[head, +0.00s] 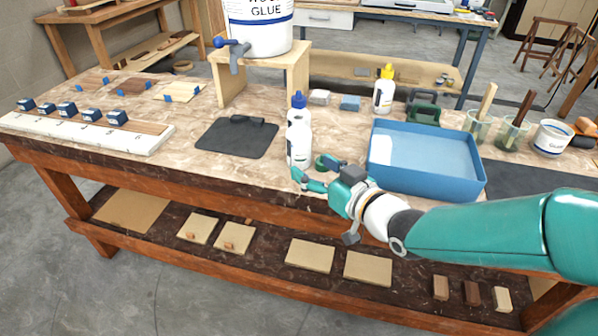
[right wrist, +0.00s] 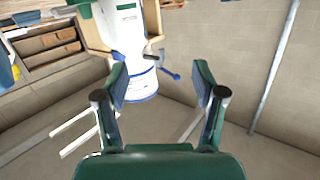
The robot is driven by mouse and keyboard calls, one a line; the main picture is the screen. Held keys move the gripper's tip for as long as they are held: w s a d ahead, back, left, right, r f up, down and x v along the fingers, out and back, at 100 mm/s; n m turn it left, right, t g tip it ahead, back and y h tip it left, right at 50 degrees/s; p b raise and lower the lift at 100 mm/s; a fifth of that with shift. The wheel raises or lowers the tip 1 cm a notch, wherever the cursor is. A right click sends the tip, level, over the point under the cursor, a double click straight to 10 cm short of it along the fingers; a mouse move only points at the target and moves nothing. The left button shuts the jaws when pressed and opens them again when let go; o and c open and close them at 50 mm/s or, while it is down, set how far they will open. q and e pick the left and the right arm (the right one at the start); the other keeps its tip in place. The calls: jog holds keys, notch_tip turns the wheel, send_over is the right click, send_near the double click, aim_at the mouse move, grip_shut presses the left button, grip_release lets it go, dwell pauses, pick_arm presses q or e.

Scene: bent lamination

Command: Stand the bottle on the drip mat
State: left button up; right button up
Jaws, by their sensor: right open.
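A white bottle with a blue cap (head: 299,137) stands upright on the bench near its front edge. The dark drip mat (head: 235,140) lies flat to its left, and the bottle is off the mat. My right gripper (head: 309,171) is open, low at the bottle's right front side. One finger shows just in front of the bottle's base, the other to its right; I cannot tell whether they touch it. In the right wrist view the fingers (right wrist: 160,88) are spread apart, and I cannot clearly pick out the bottle. My left gripper is out of view.
A glue bucket (head: 259,28) with a blue tap stands on a wooden stand (head: 231,82) behind the mat. A blue tray (head: 425,180) is close to the right of my gripper. A yellow-capped bottle (head: 383,95) stands behind the tray. A white board with blue clamps (head: 88,130) lies left.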

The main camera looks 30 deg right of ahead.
pick_arm(q)
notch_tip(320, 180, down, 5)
jog(key=b, duration=0.3)
pick_arm(e)
jog(key=s+d+r+t+h, duration=0.2)
jog(key=s+d, duration=0.1)
jog(key=p, duration=0.7)
send_near(301, 129)
jog(key=r, duration=0.1)
jog(key=w, duration=0.5)
jog(key=shift+w+d+f, duration=0.15)
jog(key=shift+w+d, duration=0.05)
jog(key=shift+w, duration=0.1)
pick_arm(q)
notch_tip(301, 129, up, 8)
jog(key=p, duration=0.1)
pick_arm(e)
jog(key=shift+w+d+f, duration=0.1)
jog(key=shift+w+d, duration=0.05)
jog(key=shift+w, duration=1.3)
jog(key=shift+w+d+f, duration=0.1)
jog(key=shift+w+d, duration=0.1)
jog(key=shift+w, duration=1.25)
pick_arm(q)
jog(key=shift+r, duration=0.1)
pick_arm(e)
jog(key=c, duration=1.2)
jog(key=shift+s+a, duration=0.1)
grip_shut()
